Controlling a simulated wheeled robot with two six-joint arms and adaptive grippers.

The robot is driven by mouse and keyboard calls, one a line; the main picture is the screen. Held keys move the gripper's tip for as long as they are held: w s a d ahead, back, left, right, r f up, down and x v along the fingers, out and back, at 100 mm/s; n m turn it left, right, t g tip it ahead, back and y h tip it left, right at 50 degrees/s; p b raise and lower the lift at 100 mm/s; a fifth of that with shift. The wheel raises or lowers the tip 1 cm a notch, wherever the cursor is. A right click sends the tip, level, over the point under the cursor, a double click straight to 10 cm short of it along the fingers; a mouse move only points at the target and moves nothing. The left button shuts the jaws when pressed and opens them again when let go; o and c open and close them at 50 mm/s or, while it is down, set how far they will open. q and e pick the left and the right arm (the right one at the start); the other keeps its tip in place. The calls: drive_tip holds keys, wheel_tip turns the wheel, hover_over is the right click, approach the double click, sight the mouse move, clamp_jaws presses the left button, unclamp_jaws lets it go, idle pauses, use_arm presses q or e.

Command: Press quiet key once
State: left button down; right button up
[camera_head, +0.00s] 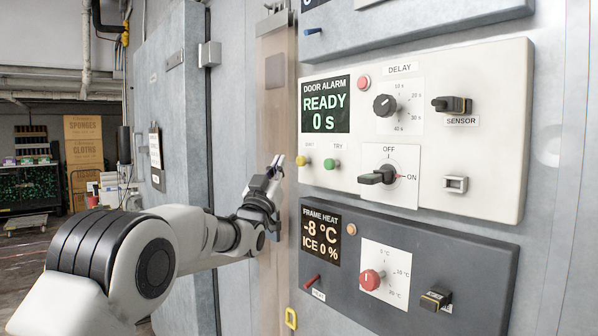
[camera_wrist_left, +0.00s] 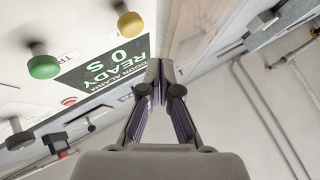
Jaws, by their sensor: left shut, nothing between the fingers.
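The door alarm panel (camera_head: 440,80) is white, and its screen (camera_head: 325,104) reads READY 0 s. A yellow key (camera_head: 302,161) sits at its lower left under a small label that is hard to read. A green key (camera_head: 330,164), labelled TRY, is to its right. In the left wrist view the yellow key (camera_wrist_left: 130,24) and the green key (camera_wrist_left: 43,66) stand out from the panel. My left gripper (camera_head: 277,164) is shut and empty, just left of the yellow key and apart from it. In the left wrist view its closed fingertips (camera_wrist_left: 153,80) are below the yellow key.
Beside the keys are a black OFF/ON switch (camera_head: 377,176), a delay knob (camera_head: 385,105) and a red button (camera_head: 364,82). A dark frame heat panel (camera_head: 460,265) is below. A pale vertical strip (camera_head: 273,100) stands behind my gripper. Open room lies at the far left.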

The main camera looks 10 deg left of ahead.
use_arm(q)
drive_tip(key=shift+s+a+b, duration=0.75)
drive_tip(key=shift+s+b, duration=0.05)
drive_tip(key=shift+s, duration=0.2)
